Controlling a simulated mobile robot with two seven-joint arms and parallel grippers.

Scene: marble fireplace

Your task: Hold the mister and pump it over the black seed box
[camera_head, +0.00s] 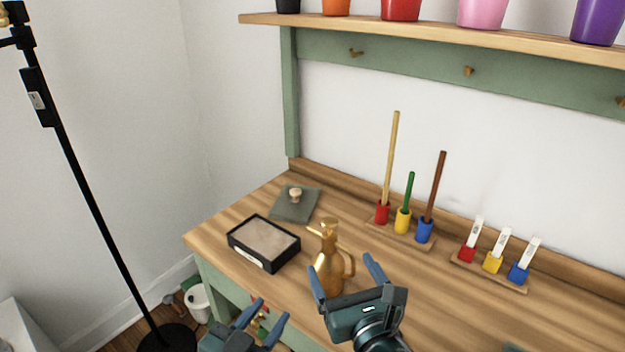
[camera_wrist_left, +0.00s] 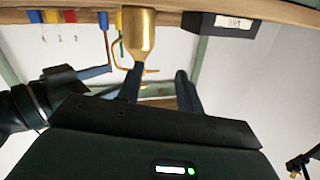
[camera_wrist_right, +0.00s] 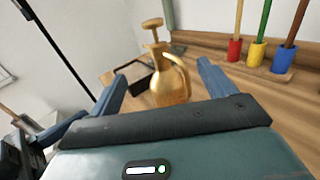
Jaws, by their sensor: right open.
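The brass mister (camera_head: 328,262) stands upright on the wooden bench, its handle on the right and its pump knob on top. It also shows in the right wrist view (camera_wrist_right: 170,85) and the left wrist view (camera_wrist_left: 140,35). The black seed box (camera_head: 263,258), open with pale soil inside and a label on its front, sits just left of the mister. My right gripper (camera_head: 343,268) is open, its fingers on either side of the mister's line, with no visible grip on it. My left gripper (camera_head: 270,309) is open and empty, low in front of the bench edge.
A grey-green lid (camera_head: 298,208) with a round knob lies behind the box. Coloured holders with upright sticks (camera_head: 403,222) and holders with white tags (camera_head: 493,262) stand to the right. A black lamp pole (camera_head: 90,205) stands left. Pots line the shelf (camera_head: 440,29).

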